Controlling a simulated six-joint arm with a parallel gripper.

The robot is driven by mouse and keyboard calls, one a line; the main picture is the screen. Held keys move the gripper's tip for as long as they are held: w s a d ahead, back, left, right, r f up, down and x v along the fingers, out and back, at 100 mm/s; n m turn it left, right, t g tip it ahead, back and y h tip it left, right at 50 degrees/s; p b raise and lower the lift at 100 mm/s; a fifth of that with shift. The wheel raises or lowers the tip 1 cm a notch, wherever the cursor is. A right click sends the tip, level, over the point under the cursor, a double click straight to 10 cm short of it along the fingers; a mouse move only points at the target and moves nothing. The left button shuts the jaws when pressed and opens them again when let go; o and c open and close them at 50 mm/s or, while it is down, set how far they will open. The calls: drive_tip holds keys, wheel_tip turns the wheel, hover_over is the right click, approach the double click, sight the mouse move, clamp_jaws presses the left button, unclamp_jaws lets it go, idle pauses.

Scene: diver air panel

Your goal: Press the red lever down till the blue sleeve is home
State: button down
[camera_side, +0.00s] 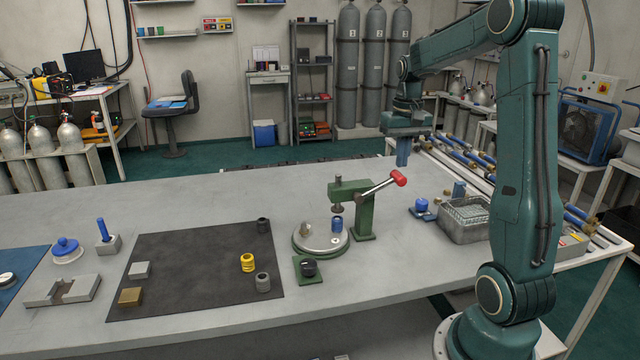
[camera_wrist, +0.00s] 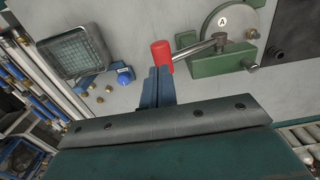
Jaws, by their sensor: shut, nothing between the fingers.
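The red lever knob (camera_side: 399,178) is at the end of a steel rod that slopes up to the right from the green press (camera_side: 365,208). The blue sleeve (camera_side: 337,223) stands on the round silver plate (camera_side: 309,247), below the press ram (camera_side: 337,208); how far it is seated cannot be told. My gripper (camera_side: 402,164) is shut and empty, pointing down with its tips just above or behind the knob. In the wrist view, my fingertips (camera_wrist: 159,70) overlap the edge of the red knob (camera_wrist: 161,52); contact is unclear. The sleeve does not show there.
A wire-mesh basket (camera_side: 465,234) and a blue knobbed part (camera_side: 421,206) are right of the press. A dark mat (camera_side: 190,260) with yellow and grey parts lies left. A black knob on a green base (camera_side: 309,270) sits in front. Small brass fittings lie near the basket.

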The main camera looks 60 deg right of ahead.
drive_tip(key=shift+r, duration=1.4)
drive_tip(key=shift+a, duration=0.1)
drive_tip(key=shift+w+a+r, duration=0.1)
drive_tip(key=shift+a, duration=0.2)
drive_tip(key=s+a+r+n+t+h, duration=0.1)
drive_tip(key=s+a+r+n+t, duration=0.15)
drive_tip(key=a, duration=0.85)
drive_tip(key=s+a+r+n+t, duration=0.15)
drive_tip(key=a+n, duration=0.25)
drive_tip(key=a, duration=0.7)
drive_tip(key=s+a+f+n+t+y, duration=0.1)
drive_tip(key=s+a+f+n, duration=0.1)
drive_tip(key=s+a, duration=0.3)
drive_tip(key=shift+s+a+f+t, duration=0.3)
drive_tip(key=shift+s+a+f, duration=0.15)
drive_tip(key=shift+a, duration=0.4)
drive_tip(key=c, duration=2.2)
unclamp_jaws()
drive_tip(key=shift+n, duration=0.25)
